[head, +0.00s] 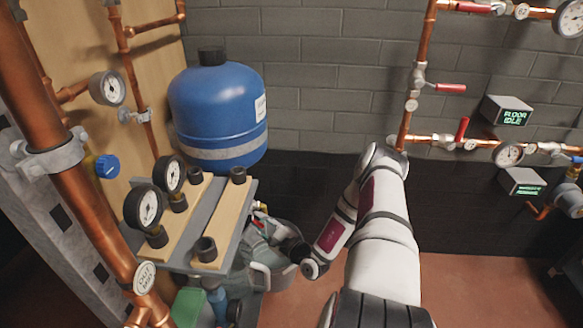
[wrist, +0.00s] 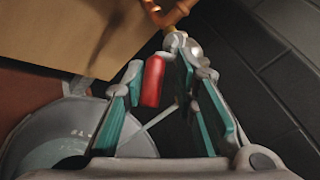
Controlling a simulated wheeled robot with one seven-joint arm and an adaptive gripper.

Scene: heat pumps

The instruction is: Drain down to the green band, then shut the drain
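My gripper (wrist: 168,78) has its two teal-padded fingers spread around a red lever handle (wrist: 153,82). The handle lies close to the left finger, with a gap to the right one; I cannot tell if it touches. The handle is near a metal valve body (wrist: 178,40) on a copper pipe. A grey bucket (wrist: 30,125) stands below and left, with what looks like liquid inside. A thin pale strip runs near its rim; I cannot tell if it is water. In the head view my gripper (head: 262,224) is partly hidden beside the shelf. No green band is readable on the gauges (head: 143,207).
A blue tank (head: 218,108) stands above a shelf (head: 218,222) with wooden strips and black caps. A thick copper pipe (head: 62,170) runs at the left. Copper piping with red levers (head: 462,129) is on the right wall. The floor (head: 480,285) at right is clear.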

